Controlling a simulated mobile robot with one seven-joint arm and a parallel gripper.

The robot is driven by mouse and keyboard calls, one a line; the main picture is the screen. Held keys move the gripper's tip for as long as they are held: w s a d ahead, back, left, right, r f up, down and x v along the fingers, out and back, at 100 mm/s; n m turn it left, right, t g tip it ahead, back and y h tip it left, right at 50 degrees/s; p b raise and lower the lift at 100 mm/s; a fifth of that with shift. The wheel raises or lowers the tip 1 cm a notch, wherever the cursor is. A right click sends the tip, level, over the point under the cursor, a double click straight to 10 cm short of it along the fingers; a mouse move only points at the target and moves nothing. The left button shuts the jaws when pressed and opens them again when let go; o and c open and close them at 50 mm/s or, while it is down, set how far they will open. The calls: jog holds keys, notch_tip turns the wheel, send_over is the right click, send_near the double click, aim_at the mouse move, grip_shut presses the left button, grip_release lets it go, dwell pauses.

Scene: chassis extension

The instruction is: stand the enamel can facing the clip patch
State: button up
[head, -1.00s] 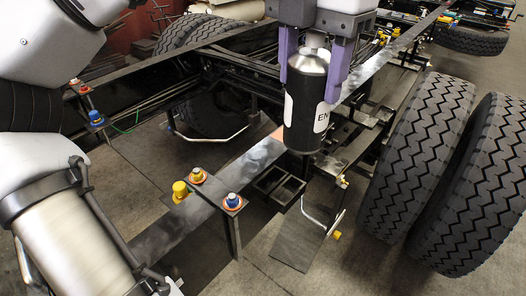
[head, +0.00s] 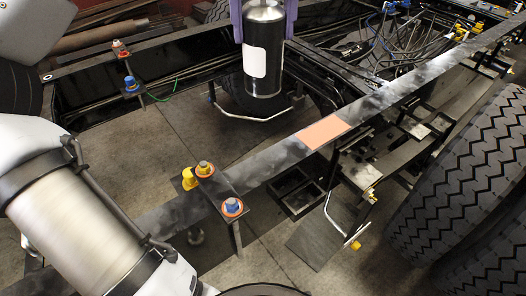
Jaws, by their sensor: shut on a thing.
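The enamel can (head: 264,74) is a dark cylinder with a silver shoulder and a pale label. It hangs upright at the top of the head view. My gripper (head: 264,32) is shut on its upper part, with one purple finger on each side. A plain white part of the label shows at the can's left; no lettering is readable. A salmon-coloured patch (head: 322,131), which looks like the clip patch, lies flat on the dark chassis rail, bare, below and right of the can. The can's far side is hidden.
The narrow rail (head: 262,162) runs diagonally from lower left to upper right. A bracket with yellow, orange and blue fittings (head: 232,207) stands on it left of the patch. Large tyres (head: 470,190) are at right. Cables and hoses (head: 385,40) crowd the upper right.

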aim_at(262, 69)
notch_tip(262, 69, down, 20)
jog(key=p, duration=0.2)
jog(key=shift+r, duration=0.15)
jog(key=shift+a, duration=0.1)
jog(key=shift+f, duration=0.25)
jog(key=o, duration=1.3)
jog(key=shift+r, duration=0.1)
jog(key=shift+r, duration=0.1)
notch_tip(262, 69, up, 12)
jog(key=shift+r+b, duration=0.1)
jog(key=shift+b, duration=1.15)
